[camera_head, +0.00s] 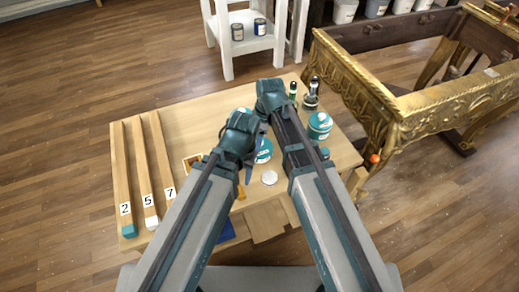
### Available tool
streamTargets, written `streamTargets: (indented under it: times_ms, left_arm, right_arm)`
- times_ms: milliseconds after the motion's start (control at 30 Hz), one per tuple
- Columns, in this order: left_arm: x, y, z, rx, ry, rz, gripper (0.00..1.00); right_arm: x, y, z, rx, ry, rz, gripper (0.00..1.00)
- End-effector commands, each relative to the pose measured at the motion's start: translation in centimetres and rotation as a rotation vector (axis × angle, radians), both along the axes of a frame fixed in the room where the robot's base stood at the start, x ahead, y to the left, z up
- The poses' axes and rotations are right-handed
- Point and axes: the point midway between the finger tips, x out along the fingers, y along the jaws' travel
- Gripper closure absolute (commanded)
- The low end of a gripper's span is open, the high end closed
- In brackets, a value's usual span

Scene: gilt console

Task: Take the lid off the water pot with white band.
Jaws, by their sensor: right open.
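A teal pot with a white band (319,127) stands on the right part of the wooden table, to the right of my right arm. Another teal and white pot (265,152) stands between my two arms and is partly hidden by them. I cannot tell for sure which one is the water pot, or how its lid sits. A round white disc (269,178) lies flat in front of the middle pot. My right gripper (262,127) is open above and behind the middle pot, mostly hidden by the arms. My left gripper (249,172) points down left of that pot; its jaws are unclear.
Three numbered wooden strips (145,172) lie on the table's left (186,122). Small bottles (311,93) stand at the back right. A gilt console frame (367,88) is close to the table's right. A white shelf with cans (248,42) stands behind.

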Motion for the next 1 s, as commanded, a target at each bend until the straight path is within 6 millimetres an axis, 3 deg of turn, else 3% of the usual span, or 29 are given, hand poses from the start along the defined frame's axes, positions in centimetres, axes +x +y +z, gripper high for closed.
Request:
streamTargets:
  times_ms: [133, 500, 1000]
  left_arm:
    - [0.0, 0.0, 0.13, 0.0, 0.0, 0.0, 0.5]
    - [0.0, 0.0, 0.13, 0.0, 0.0, 0.0, 0.5]
    - [0.0, 0.0, 0.66, 0.0, 0.0, 0.0, 0.5]
  right_arm:
    - [-0.01, 0.01, 0.13, 0.0, 0.0, 0.0, 0.33]
    - [0.0, -0.01, 0.13, 0.0, 0.0, 0.0, 1.0]
    - [0.0, -0.01, 0.66, 0.0, 0.0, 0.0, 1.0]
